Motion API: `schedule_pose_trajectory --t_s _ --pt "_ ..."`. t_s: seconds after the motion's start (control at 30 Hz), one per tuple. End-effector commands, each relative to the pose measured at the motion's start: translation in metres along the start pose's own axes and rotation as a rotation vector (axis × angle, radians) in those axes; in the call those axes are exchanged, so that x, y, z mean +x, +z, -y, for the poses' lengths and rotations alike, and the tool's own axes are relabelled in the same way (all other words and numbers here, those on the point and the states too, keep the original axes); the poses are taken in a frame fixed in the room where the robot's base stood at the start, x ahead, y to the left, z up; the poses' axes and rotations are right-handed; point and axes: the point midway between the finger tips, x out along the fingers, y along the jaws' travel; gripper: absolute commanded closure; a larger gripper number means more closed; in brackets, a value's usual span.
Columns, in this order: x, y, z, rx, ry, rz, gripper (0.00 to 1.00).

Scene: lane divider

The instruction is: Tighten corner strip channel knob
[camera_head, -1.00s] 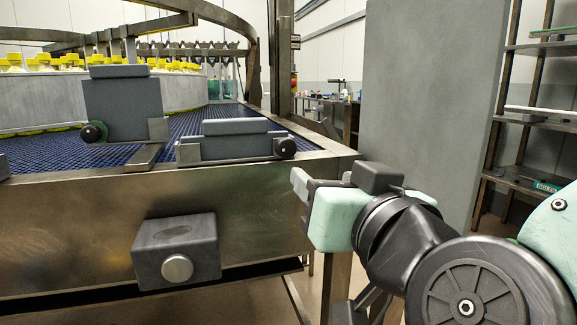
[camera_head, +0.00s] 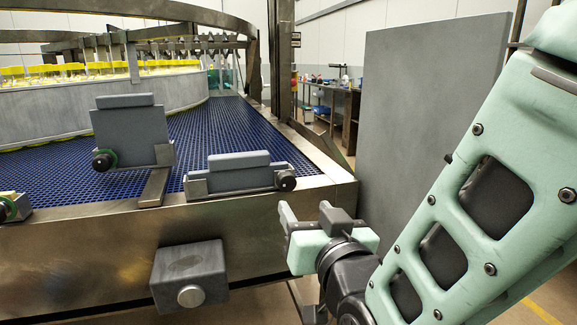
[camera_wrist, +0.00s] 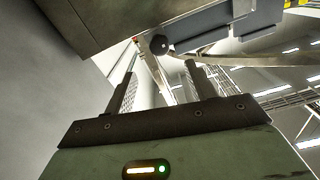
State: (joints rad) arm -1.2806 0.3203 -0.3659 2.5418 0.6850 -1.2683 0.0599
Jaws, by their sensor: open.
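A grey channel strip (camera_head: 240,179) sits at the right front corner of the blue conveyor. A black round knob (camera_head: 286,180) is on its right end; a knob also shows in the wrist view (camera_wrist: 159,44), above and between the fingers. In the wrist view the gripper (camera_wrist: 160,85) points up toward the knob.
A grey box with a silver button (camera_head: 190,296) juts from the conveyor's metal front (camera_head: 90,250). Another knob (camera_head: 8,208) shows at the left edge. A tall grey panel (camera_head: 430,90) stands behind my arm. Yellow-capped bottles (camera_head: 90,70) are at the back.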

Motion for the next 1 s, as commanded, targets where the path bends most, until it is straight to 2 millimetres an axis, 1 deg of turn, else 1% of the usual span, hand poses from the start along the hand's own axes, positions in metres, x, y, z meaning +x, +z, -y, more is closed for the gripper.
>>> schedule_pose_trajectory --t_s 0.03,0.23,0.4,0.6,0.7,0.8,1.0 --pt "0.005 -0.006 0.0 -0.005 0.003 0.003 0.45" --pt "0.025 -0.003 -0.001 -0.002 0.001 0.003 0.45" --pt "0.061 0.001 -0.001 0.0 0.002 0.0 0.45" --pt "0.092 0.001 -0.001 0.0 0.0 0.001 0.45" --pt "0.101 0.001 -0.001 0.0 -0.001 0.001 0.45" --pt "0.106 0.001 -0.001 0.001 -0.001 0.002 0.45" --pt "0.107 0.001 0.0 0.001 -0.001 0.002 0.45"
